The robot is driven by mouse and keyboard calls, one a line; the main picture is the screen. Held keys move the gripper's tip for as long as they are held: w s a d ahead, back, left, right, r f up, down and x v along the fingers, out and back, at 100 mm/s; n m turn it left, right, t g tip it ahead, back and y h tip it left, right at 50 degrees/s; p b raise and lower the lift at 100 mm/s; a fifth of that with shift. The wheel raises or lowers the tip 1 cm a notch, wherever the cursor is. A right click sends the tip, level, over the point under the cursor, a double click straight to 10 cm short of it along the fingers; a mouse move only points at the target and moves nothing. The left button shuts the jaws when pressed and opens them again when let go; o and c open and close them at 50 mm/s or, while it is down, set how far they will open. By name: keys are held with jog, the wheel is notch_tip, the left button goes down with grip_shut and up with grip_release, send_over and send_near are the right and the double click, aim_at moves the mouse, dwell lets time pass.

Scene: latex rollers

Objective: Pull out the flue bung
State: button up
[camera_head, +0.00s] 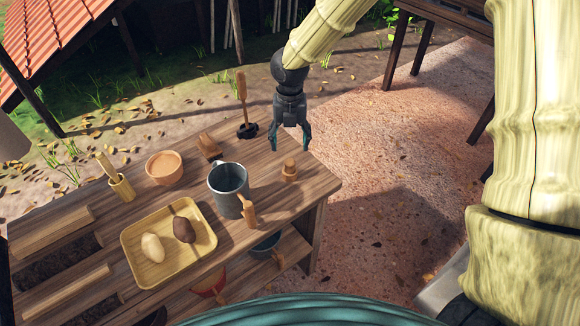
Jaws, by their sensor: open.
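A small light-brown wooden bung (289,168), which looks like the flue bung, sits upright at the right end of the wooden bench (310,186). It has a narrower top and a wider round base. Whether its lower part goes into a hole in the bench cannot be seen. My gripper (290,147) points down with its two dark fingers spread. It is empty and appears just above and behind the bung in the picture, apart from it.
A grey metal mug (229,182) with a wooden handle stands left of the bung. Open ground lies right of the bench.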

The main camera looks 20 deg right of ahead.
aim_at(290, 161)
jog(key=shift+r, duration=0.45)
jog(key=shift+c, duration=1.1)
jog(key=shift+s+m, duration=0.1)
jog(key=shift+m, duration=0.4)
jog(key=m, duration=0.1)
jog(key=m+p, duration=0.1)
jog(key=m, duration=0.1)
jog(key=shift+s+a, duration=0.2)
jog(key=shift+s, duration=0.1)
jog(key=m, duration=0.1)
jog(key=m+p, duration=0.1)
jog(key=m, duration=0.2)
jog(key=shift+s+a+f+m+g, duration=0.2)
jog(key=shift+s+m+g, duration=0.05)
jog(key=shift+m+g, duration=0.15)
jog(key=m+p, duration=0.3)
jog(key=m, duration=1.2)
jog(key=shift+p, duration=0.4)
jog(key=m, duration=0.3)
jog(key=m+p, duration=0.1)
jog(key=shift+w+d+r, duration=0.1)
jog(key=shift+w+d, duration=0.05)
jog(key=shift+w, duration=0.15)
jog(key=m, duration=0.5)
jog(key=shift+w+d+r+t+p, duration=0.1)
jog(key=shift+w+d+t+p, duration=0.15)
jog(key=shift+w+t+p, duration=0.15)
jog(key=shift+f, duration=0.3)
jog(key=shift+f+p, duration=1.8)
jog(key=shift+f, duration=3.35)
